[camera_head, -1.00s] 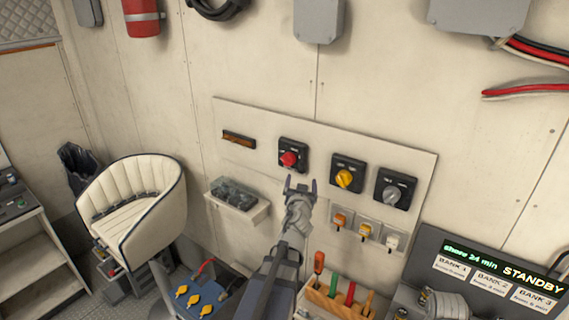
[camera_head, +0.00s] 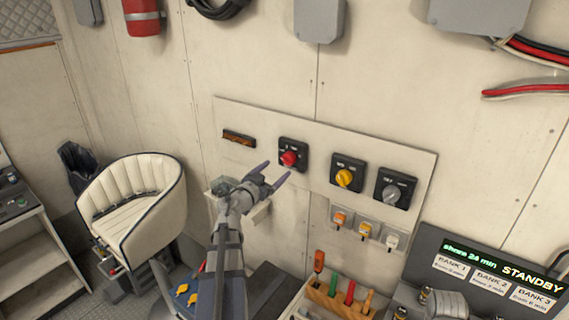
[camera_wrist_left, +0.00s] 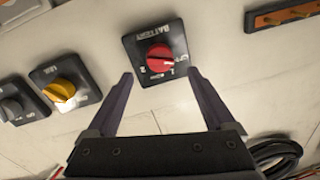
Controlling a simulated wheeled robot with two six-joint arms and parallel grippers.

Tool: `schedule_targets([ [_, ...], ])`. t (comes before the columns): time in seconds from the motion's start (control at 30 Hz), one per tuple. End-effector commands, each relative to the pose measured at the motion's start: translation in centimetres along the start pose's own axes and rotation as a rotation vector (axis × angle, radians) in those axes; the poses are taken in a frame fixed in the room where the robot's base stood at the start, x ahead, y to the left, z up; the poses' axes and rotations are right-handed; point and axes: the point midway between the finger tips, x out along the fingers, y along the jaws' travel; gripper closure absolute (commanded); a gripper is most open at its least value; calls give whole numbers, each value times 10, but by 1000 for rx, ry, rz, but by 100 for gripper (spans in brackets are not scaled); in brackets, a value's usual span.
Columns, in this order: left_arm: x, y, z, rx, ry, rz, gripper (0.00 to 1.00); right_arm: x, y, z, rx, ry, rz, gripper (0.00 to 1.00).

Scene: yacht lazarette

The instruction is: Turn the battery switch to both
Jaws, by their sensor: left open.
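The battery switch (camera_head: 292,155) is a black square plate with a red knob (camera_head: 289,158), on the wall panel left of two other switches. In the left wrist view the red knob (camera_wrist_left: 159,59) sits on a plate marked BATTERY (camera_wrist_left: 167,32), with a 1 and a 2 around it; the picture is turned, so the knob's exact setting is hard to read. My left gripper (camera_head: 274,173) is open and empty, just below and left of the switch. In the wrist view the switch lies beyond and between its fingertips (camera_wrist_left: 161,78), apart from them. My right gripper is not in view.
A yellow-knob switch (camera_head: 346,177) and a grey-knob switch (camera_head: 394,190) are to the right. Below them are small socket boxes (camera_head: 366,231). A small shelf (camera_head: 262,212) is partly behind my left gripper. A tool rack (camera_head: 338,299) and a STANDBY display (camera_head: 490,275) are lower right.

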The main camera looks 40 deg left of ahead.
Motion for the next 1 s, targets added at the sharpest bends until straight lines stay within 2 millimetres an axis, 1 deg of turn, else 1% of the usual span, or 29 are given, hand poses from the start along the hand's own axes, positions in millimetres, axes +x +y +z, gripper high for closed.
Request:
schedule_targets([
  [0.03,9,0,0,0,1,2,13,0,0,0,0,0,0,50],
  [0.3,51,-1,0,0,1,2,13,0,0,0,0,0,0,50],
  [0.4,61,0,0,0,1,1,13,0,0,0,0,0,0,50],
  [0.5,65,0,0,0,1,1,13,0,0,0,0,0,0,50],
  [0.7,65,1,0,0,1,0,13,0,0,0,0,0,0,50],
  [0.77,64,1,0,0,1,0,18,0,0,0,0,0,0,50],
  [1.0,64,0,0,0,1,0,45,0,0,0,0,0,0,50],
])
